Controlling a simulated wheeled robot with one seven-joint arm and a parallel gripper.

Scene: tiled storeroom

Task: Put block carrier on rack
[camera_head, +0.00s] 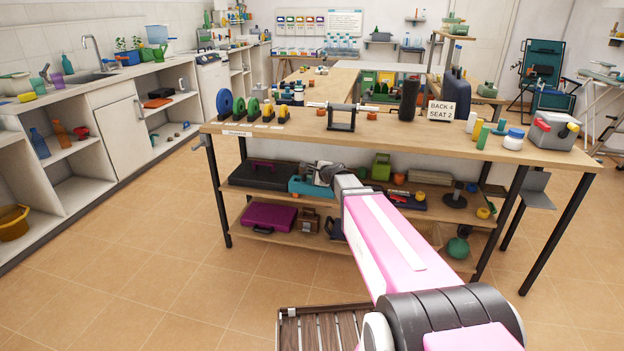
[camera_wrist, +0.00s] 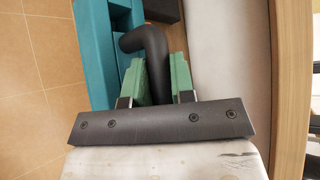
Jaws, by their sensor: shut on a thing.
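A teal carrier (camera_head: 303,187) sits at the upper of the bench's two low shelves, and I take it to be the block carrier. It also shows in the wrist view as a teal body (camera_wrist: 97,45) with a thick, bent black handle (camera_wrist: 150,43). My gripper (camera_wrist: 159,72) is shut on this handle, with a green pad on each side. In the head view my gripper (camera_head: 324,176) is partly hidden by my pink arm. A brown slatted rack (camera_head: 322,330) with a metal rim shows at the bottom edge, mostly cut off; whether it is the task's rack is unclear.
The wooden bench (camera_head: 400,141) stands above the carrier, with spools, a black stand (camera_head: 341,117) and a sign on top. A dark flat case (camera_head: 258,175) lies left of the carrier; a purple case (camera_head: 268,217) lies below. The tiled floor (camera_head: 170,260) at left is clear.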

